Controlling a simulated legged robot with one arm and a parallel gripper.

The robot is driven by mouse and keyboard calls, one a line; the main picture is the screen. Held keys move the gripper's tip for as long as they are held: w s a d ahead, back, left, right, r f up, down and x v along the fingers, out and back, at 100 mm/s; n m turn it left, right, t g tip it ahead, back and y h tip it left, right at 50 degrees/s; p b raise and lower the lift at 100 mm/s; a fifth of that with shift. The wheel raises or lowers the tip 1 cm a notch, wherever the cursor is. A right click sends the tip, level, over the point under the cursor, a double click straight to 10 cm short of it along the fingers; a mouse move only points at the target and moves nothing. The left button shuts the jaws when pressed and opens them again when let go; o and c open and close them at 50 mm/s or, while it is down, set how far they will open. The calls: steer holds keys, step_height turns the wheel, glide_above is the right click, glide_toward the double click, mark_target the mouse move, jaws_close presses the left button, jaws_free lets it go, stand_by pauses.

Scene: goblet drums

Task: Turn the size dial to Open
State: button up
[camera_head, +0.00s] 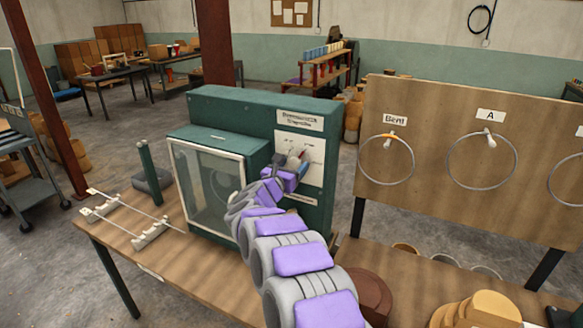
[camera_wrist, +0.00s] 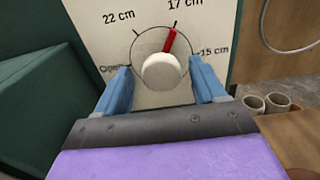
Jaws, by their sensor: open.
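The size dial is a round white knob (camera_wrist: 162,72) with a red pointer (camera_wrist: 170,41). The pointer stands up and slightly right, close to the 17 cm mark. The labels Open, 22 cm, 17 cm and 15 cm run from left to right around the knob on a white plate (camera_wrist: 205,18). The plate also shows on the green machine (camera_head: 228,98) in the head view. My gripper (camera_wrist: 163,78) is open, with one blue finger on each side of the knob. I cannot tell whether the fingers touch it. In the head view my gripper (camera_head: 294,166) covers part of the dial.
The machine has a framed clear door (camera_head: 208,190) left of the dial and stands on a wooden bench (camera_head: 200,258). A wire rack (camera_head: 140,222) and a green post (camera_head: 150,172) are to its left. A board with hanging rings (camera_head: 440,215) stands to the right.

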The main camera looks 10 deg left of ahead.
steer(key=shift+c, duration=0.5)
steer(key=c, duration=1)
steer(key=shift+o, duration=0.2)
